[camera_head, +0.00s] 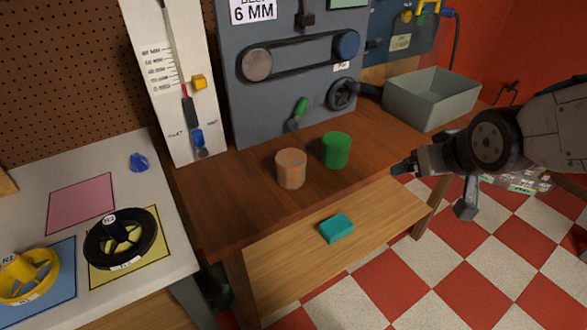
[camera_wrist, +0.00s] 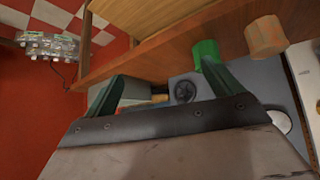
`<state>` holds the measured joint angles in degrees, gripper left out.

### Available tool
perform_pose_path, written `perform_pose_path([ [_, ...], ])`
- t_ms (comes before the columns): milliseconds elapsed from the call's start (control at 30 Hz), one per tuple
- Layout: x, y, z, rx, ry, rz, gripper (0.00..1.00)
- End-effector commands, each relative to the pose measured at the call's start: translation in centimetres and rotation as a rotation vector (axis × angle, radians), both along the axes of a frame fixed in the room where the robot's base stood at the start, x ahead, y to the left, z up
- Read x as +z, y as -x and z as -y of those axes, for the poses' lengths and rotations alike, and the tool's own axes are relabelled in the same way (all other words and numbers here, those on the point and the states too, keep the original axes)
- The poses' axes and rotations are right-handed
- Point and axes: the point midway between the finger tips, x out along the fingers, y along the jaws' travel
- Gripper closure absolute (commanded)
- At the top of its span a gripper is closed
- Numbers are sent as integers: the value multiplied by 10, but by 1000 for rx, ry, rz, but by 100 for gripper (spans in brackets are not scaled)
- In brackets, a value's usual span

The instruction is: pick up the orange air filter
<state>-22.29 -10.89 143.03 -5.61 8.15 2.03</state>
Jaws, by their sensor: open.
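The orange air filter (camera_head: 291,168) is a pale orange cylinder standing upright on the brown wooden bench, left of a green cylinder (camera_head: 335,150). In the wrist view the orange air filter (camera_wrist: 266,38) shows at the upper right, beyond the green cylinder (camera_wrist: 206,53). My gripper (camera_head: 432,188) is at the bench's right front, well to the right of the filter and apart from it. Its two fingers are spread in the wrist view (camera_wrist: 168,75), with nothing held between them. The right finger overlaps the green cylinder there; I cannot tell if they touch.
A grey bin (camera_head: 428,98) stands at the bench's back right. A grey belt-drive panel (camera_head: 290,70) and a white gauge board (camera_head: 172,80) rise behind. A teal block (camera_head: 337,228) lies on the lower shelf. A white table (camera_head: 150,190) with rotors is at left.

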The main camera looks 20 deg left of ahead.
Motion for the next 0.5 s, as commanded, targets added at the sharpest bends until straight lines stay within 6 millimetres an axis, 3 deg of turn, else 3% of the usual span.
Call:
perform_pose_path([
  [33,-15,-10,-34,68,-24,44,9],
  [100,-28,-19,-77,152,-74,120,9],
  [233,-49,-19,-148,288,-176,233,9],
  [300,-57,-13,-178,343,-226,278,9],
  [400,-65,-5,-206,400,-283,323,9],
  [500,-69,2,-222,432,-319,349,9],
])
